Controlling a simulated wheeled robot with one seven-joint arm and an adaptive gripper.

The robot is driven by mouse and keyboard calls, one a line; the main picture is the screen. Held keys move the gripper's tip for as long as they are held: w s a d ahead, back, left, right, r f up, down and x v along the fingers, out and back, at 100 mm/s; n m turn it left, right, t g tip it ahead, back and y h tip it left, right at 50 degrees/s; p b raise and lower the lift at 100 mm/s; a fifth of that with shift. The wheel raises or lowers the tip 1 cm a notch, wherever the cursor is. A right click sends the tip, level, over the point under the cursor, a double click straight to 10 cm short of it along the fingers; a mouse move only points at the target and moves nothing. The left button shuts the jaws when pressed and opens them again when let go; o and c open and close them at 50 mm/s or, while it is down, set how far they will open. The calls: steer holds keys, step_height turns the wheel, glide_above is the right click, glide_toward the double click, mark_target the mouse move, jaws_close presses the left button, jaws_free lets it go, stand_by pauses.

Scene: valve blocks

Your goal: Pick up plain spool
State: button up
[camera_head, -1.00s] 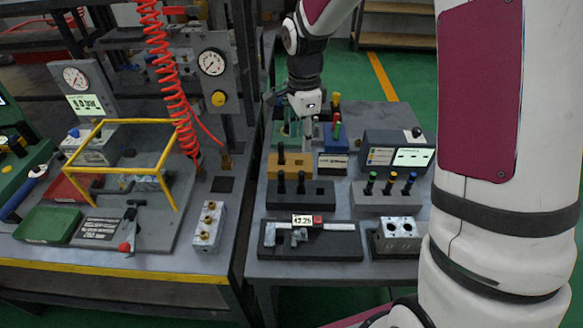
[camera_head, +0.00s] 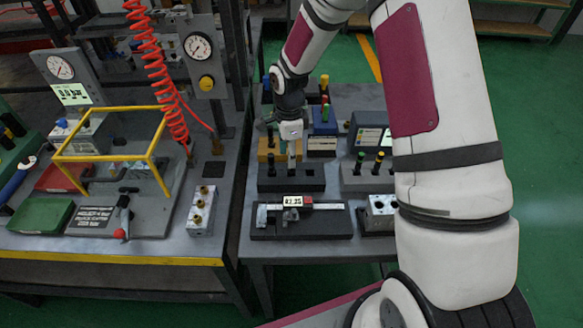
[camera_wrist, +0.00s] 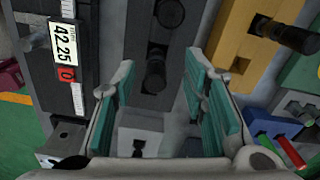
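Black spools without coloured bands stand in a dark grey block (camera_head: 306,184). One spool (camera_head: 271,165) shows at the block's left end in the head view. In the wrist view, the block (camera_wrist: 136,65) holds one black spool (camera_wrist: 155,76) between the finger lines and another (camera_wrist: 170,12) at the top edge. My gripper (camera_head: 290,158) is over the block, fingers pointing down. In the wrist view my gripper (camera_wrist: 160,88) is open, its teal pads on either side of the nearer spool with gaps. No contact shows.
A yellow block (camera_wrist: 236,45) with a black spool is close beside my right finger in the wrist view. A caliper stand (camera_head: 300,220) is in front of the dark block. A grey block (camera_head: 366,178) with colour-banded spools is to the right. A valve block (camera_head: 380,211) stands front right.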

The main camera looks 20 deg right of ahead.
steer(key=shift+s+d+f+p, duration=0.1)
steer(key=shift+f+p, duration=0.1)
steer(key=shift+f, duration=0.85)
steer(key=shift+s+d+f+p, duration=0.1)
steer(key=shift+f+p, duration=0.05)
steer(key=shift+f, duration=0.9)
jaws_close()
